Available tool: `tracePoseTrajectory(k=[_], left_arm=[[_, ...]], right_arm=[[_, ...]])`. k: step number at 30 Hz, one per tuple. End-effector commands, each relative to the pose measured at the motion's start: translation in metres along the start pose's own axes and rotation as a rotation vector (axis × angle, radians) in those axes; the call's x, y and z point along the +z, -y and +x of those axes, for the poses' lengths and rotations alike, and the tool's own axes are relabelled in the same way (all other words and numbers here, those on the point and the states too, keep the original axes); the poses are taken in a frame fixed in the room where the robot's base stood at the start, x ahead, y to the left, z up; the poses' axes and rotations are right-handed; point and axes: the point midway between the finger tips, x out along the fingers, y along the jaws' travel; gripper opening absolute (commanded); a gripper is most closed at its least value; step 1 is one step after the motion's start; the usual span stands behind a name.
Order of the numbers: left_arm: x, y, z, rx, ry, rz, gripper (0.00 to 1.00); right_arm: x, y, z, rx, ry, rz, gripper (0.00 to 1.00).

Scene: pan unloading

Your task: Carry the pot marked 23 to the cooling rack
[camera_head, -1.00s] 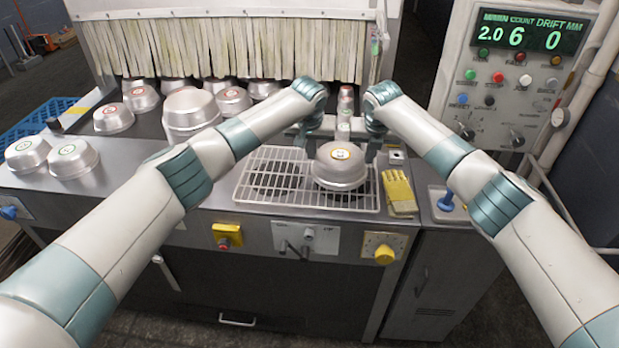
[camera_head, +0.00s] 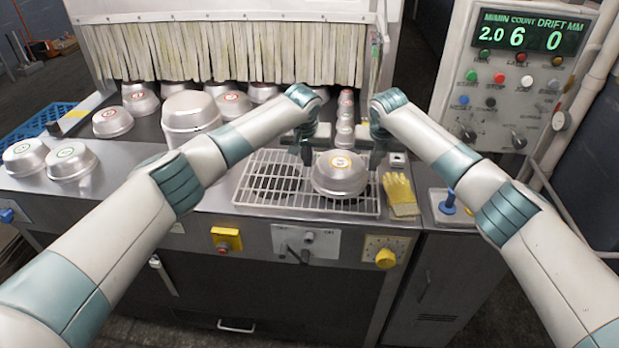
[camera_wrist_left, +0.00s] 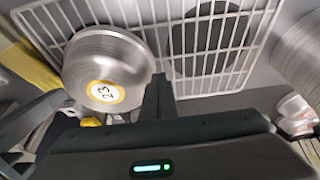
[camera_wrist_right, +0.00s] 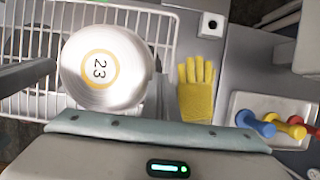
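The pot marked 23 (camera_head: 340,176) is a silver, upturned pan with a yellow-ringed label. It sits on the right part of the white wire cooling rack (camera_head: 262,196). The pot also shows in the left wrist view (camera_wrist_left: 104,62), blurred, and in the right wrist view (camera_wrist_right: 103,68). My left gripper (camera_head: 308,152) is just left of and behind the pot, and my right gripper (camera_head: 376,156) is just right of and behind it. Both look apart from the pot. Each wrist view shows its fingers nearly end-on, so their opening is unclear.
A yellow glove (camera_head: 400,195) lies right of the rack. Several silver pots, including a tall one (camera_head: 190,115), stand at the left and back under a strip curtain. A tray with a blue knob (camera_head: 448,204) is at the right. The rack's left half is clear.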

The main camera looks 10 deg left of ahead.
Motion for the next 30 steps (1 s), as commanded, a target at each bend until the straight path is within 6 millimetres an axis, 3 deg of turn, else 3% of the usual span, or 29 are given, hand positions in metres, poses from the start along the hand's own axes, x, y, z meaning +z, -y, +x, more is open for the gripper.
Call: tracePoseTrajectory(k=[8, 10, 11, 23, 30], left_arm=[[0.000, 0.004, 0.001, -0.005, 0.001, -0.002, 0.00], [0.000, 0.004, 0.001, -0.005, 0.001, -0.002, 0.17], [0.000, 0.004, 0.001, -0.005, 0.001, -0.002, 0.19], [0.000, 0.005, -0.002, -0.006, 0.001, -0.003, 0.19], [-0.001, 0.005, -0.023, -0.006, 0.000, -0.002, 0.19]], right_arm=[[0.000, 0.003, 0.001, -0.005, -0.001, 0.002, 0.00], [0.000, 0.004, 0.001, -0.005, -0.002, 0.002, 0.17], [0.000, 0.004, 0.001, -0.006, -0.002, 0.002, 0.19], [0.000, 0.005, 0.001, -0.007, -0.002, 0.003, 0.19], [0.000, 0.005, 0.001, -0.007, -0.002, 0.003, 0.19]])
